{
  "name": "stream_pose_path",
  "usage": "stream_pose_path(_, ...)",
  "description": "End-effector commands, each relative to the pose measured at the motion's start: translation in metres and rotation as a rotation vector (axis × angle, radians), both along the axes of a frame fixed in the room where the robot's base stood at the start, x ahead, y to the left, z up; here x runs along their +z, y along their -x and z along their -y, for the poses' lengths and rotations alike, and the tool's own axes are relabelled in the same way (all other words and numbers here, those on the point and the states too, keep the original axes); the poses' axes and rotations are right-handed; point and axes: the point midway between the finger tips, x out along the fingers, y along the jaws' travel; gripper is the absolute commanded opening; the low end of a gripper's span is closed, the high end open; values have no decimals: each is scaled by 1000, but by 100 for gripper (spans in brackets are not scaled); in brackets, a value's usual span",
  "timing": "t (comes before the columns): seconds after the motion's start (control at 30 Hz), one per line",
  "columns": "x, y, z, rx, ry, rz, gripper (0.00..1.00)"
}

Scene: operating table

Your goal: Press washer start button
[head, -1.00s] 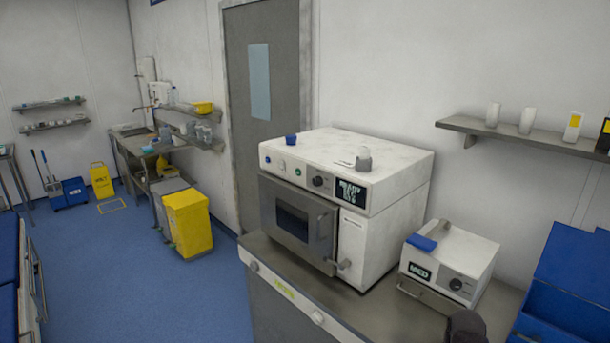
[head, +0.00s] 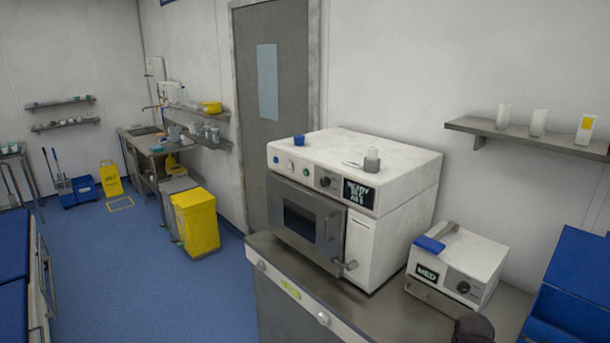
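A white countertop machine (head: 395,210) with a grey windowed door (head: 303,222) stands on a steel-topped unit. Its upper panel has a blue button (head: 276,159), a green button (head: 305,170), a dark knob (head: 325,181) and a black screen (head: 358,193) whose top line seems to read READY. The unit below (head: 290,310) has a pale front strip with two round white knobs and a lit yellow-green display (head: 290,289). No readable label shows which machine is the washer. My gripper is not in view; a dark rounded part, probably my arm, shows at the bottom edge.
A smaller white device (head: 460,265) marked MED and a blue bin (head: 570,290) stand to the right. A wall shelf (head: 480,130) is above them. A yellow bin (head: 196,222) is left of the unit, with open blue floor (head: 130,270) in front.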

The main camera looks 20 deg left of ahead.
Motion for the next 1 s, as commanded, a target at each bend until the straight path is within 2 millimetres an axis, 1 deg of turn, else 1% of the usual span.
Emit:
stream_pose_path(0.03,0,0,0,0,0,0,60)
stream_pose_path(0.07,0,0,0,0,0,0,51)
stream_pose_path(0.1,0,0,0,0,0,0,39)
stream_pose_path(0.17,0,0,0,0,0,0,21)
stream_pose_path(0.2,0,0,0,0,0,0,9)
stream_pose_path(0.23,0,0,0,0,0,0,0)
stream_pose_path(1.0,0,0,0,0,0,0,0)
